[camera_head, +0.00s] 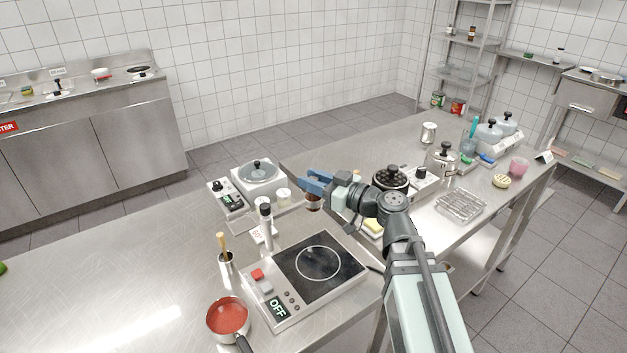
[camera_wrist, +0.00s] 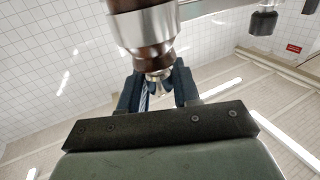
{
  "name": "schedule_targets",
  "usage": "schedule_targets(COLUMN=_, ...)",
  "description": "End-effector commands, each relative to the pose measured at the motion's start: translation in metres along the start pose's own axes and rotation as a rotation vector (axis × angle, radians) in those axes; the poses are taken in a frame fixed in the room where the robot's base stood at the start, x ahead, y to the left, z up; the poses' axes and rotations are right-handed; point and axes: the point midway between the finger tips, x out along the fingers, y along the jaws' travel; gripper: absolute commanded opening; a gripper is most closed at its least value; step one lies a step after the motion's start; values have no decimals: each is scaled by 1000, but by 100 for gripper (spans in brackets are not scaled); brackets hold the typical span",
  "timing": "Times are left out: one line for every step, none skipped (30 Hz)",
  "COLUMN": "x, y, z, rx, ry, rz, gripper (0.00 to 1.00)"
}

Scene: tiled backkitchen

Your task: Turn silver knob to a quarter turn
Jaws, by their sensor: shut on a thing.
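My gripper (camera_head: 316,184), with blue fingers, is over the counter behind the black hot plate. In the wrist view my gripper (camera_wrist: 158,92) has its two fingers on either side of a small silver knob (camera_wrist: 157,74) and is shut on it. The knob sits at the end of a dark brown, mill-like body with a wide silver band (camera_wrist: 145,25). In the head view the brown body (camera_head: 313,203) shows just below the fingers, and the knob is hidden by them. I cannot tell how far the knob is turned.
A white round-topped device (camera_head: 257,173) is left of my gripper.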

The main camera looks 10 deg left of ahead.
Motion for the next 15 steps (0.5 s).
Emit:
schedule_targets(x=0, y=-2, z=0, rx=1, ry=1, rz=18, gripper=1)
schedule_targets(x=0, y=-2, z=0, rx=1, ry=1, rz=29, gripper=1)
schedule_targets(x=0, y=-2, z=0, rx=1, ry=1, rz=40, gripper=1)
schedule_targets(x=0, y=-1, z=0, rx=1, ry=2, rz=46, gripper=1)
schedule_targets(x=0, y=-1, z=0, rx=1, ry=2, rz=52, gripper=1)
schedule_targets(x=0, y=0, z=-1, rx=1, ry=2, rz=57, gripper=1)
schedule_targets(x=0, y=0, z=-1, rx=1, ry=2, rz=59, gripper=1)
schedule_targets(x=0, y=0, z=-1, rx=1, ry=2, rz=60, gripper=1)
schedule_targets(x=0, y=0, z=-1, rx=1, ry=2, rz=60, gripper=1)
schedule_targets(x=0, y=0, z=-1, rx=1, ry=2, rz=60, gripper=1)
schedule_targets(x=0, y=0, z=-1, rx=1, ry=2, rz=60, gripper=1)
schedule_targets(x=0, y=0, z=-1, rx=1, ry=2, rz=60, gripper=1)
schedule_targets(x=1, y=0, z=-1, rx=1, ry=2, rz=60, gripper=1)
schedule_targets(x=0, y=0, z=-1, rx=1, ry=2, rz=59, gripper=1)
schedule_targets(x=0, y=0, z=-1, rx=1, ry=3, rz=59, gripper=1)
